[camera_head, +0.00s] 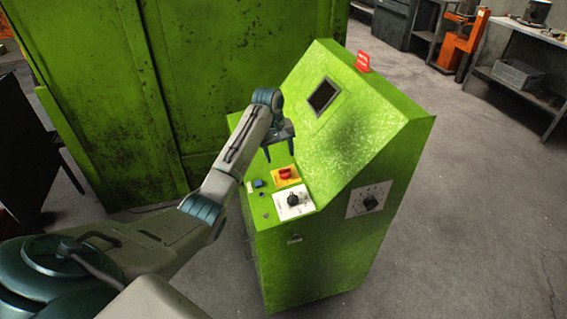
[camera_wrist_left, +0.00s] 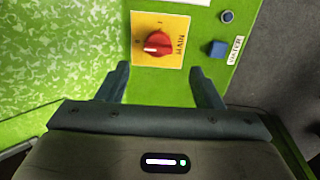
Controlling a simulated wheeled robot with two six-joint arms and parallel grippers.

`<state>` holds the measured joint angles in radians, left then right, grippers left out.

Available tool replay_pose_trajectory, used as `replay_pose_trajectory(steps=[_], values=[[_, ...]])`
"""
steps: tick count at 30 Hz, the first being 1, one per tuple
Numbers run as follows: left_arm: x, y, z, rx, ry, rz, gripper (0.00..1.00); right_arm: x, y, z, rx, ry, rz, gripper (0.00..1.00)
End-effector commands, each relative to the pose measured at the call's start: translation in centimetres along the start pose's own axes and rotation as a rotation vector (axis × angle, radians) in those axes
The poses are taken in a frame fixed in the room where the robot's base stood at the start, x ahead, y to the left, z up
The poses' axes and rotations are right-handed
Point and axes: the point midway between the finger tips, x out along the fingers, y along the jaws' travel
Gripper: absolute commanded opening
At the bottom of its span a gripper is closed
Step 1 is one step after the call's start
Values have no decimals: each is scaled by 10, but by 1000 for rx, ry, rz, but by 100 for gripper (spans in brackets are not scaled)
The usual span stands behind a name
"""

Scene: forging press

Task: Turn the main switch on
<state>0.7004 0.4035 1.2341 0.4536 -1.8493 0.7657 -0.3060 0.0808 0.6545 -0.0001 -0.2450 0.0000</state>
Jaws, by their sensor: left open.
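The main switch is a red rotary knob (camera_head: 286,173) on a yellow plate, on the sloping green console's low control panel. In the left wrist view the red knob (camera_wrist_left: 157,43) sits on its yellow plate (camera_wrist_left: 174,22), which is lettered MAIN; its raised grip lies roughly across the picture. My left gripper (camera_head: 279,155) is open and empty, above and just behind the knob in the head view. In the left wrist view the open fingers (camera_wrist_left: 160,72) point toward the plate, with the knob beyond and between them. They look apart from it. My right gripper is not in view.
A black knob on a white plate (camera_head: 294,200) sits in front of the main switch, with blue buttons (camera_head: 259,183) to its left. Another black knob (camera_head: 370,202) is on the console's side. A screen (camera_head: 323,97) is above. A large green machine wall (camera_head: 190,70) stands behind.

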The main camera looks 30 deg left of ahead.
Motion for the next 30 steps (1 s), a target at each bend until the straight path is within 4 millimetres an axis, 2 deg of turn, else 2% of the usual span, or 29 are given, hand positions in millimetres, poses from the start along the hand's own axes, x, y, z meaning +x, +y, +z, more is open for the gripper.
replay_pose_trajectory(steps=[3, 9, 14, 21, 22, 28, 30], values=[[23, 0, 1, 0, -4, -2, 60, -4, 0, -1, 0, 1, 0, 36], [50, 0, 1, 0, -2, -1, 60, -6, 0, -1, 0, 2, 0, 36], [59, 0, 1, 2, 1, 0, 60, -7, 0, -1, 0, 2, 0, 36], [60, 0, 1, 2, 1, 0, 60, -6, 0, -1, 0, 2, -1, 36], [60, 0, 1, 2, 1, 0, 58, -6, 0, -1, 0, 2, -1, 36], [60, 0, 0, 2, 1, 0, 19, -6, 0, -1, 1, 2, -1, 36], [60, 0, 0, 2, 1, 0, 15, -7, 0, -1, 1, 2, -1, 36]])
